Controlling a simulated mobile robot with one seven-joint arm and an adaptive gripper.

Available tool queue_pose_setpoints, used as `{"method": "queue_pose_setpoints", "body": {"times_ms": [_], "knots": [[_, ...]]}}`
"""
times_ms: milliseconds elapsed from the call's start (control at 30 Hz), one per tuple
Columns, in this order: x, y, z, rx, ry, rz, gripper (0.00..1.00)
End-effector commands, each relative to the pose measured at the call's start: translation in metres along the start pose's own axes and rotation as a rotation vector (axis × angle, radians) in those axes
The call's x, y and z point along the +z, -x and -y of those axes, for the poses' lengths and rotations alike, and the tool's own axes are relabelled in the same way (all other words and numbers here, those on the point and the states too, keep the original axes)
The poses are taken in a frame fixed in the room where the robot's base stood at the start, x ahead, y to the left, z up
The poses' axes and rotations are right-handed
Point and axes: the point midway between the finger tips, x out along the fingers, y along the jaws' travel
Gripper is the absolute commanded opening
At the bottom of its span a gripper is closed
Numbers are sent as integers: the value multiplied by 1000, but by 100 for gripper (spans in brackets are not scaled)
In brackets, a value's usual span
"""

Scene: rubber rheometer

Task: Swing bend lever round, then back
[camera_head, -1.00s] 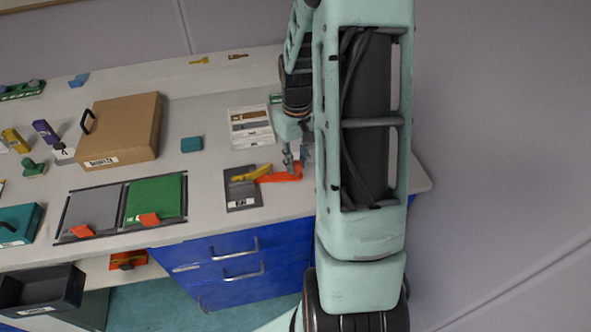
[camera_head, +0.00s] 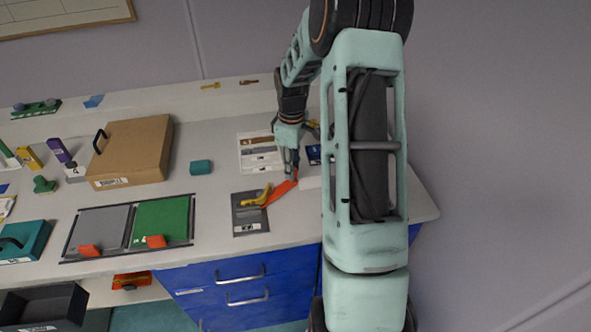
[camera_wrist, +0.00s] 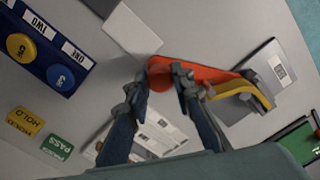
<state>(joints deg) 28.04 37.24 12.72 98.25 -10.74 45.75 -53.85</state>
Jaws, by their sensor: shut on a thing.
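The bend lever (camera_head: 280,194) is an orange bar pivoting on a dark grey plate (camera_head: 250,226) near the bench's front edge. It points up and to the right from the plate. A yellow curved piece (camera_head: 256,197) lies at its pivot end. My gripper (camera_head: 293,177) is at the lever's free end. In the wrist view my gripper (camera_wrist: 160,84) has its fingers on either side of the orange lever (camera_wrist: 208,74), shut on the rounded end. The yellow piece (camera_wrist: 244,88) and the plate (camera_wrist: 283,64) show to the right there.
A white card (camera_head: 258,152) lies behind the plate. Green and grey panels (camera_head: 160,220) are to its left, with a brown box (camera_head: 132,150) farther back. In the wrist view a blue button panel (camera_wrist: 45,50) and a white block (camera_wrist: 133,30) are near my gripper.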

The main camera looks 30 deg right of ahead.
Motion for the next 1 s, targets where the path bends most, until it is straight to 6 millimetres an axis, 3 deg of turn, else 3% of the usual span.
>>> {"method": "queue_pose_setpoints", "body": {"times_ms": [533, 567, 700, 1000], "knots": [[-4, 1, -3, 4, 25, -3, 0], [-4, 1, -3, 4, 25, -3, 24], [-4, 1, -2, 3, 25, -2, 39], [-3, 2, -2, 2, 25, -1, 40]]}}
